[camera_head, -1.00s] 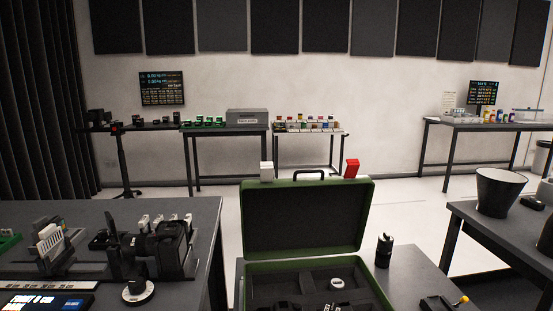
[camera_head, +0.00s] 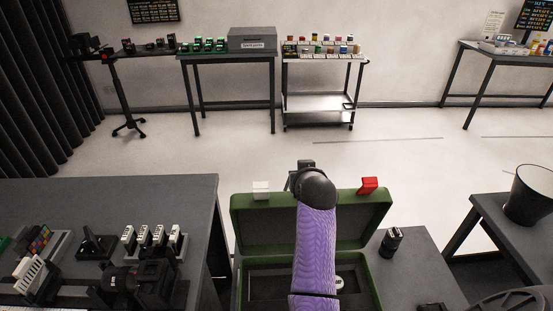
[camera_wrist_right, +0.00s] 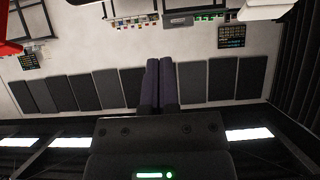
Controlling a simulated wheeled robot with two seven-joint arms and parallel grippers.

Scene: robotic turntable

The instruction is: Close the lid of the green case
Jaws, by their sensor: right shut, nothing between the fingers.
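The green case (camera_head: 236,262) stands on a dark table with its lid (camera_head: 246,217) open, the dark inside of the lid facing me. A white block (camera_head: 261,190) and a red block (camera_head: 368,186) sit at the lid's top edge. My right arm, purple with a dark wrist, reaches over the case and hides the middle of the lid and part of the inside. My right gripper (camera_wrist_right: 159,60) is shut and empty in the wrist view, pointing toward the far wall. In the head view it is mostly hidden beyond the wrist, at the lid's top edge. My left gripper is out of view.
A small black object (camera_head: 391,241) stands on the table right of the case. A left table (camera_head: 130,200) carries several devices. A black bucket (camera_head: 530,195) stands on a right table. Open floor lies behind the case.

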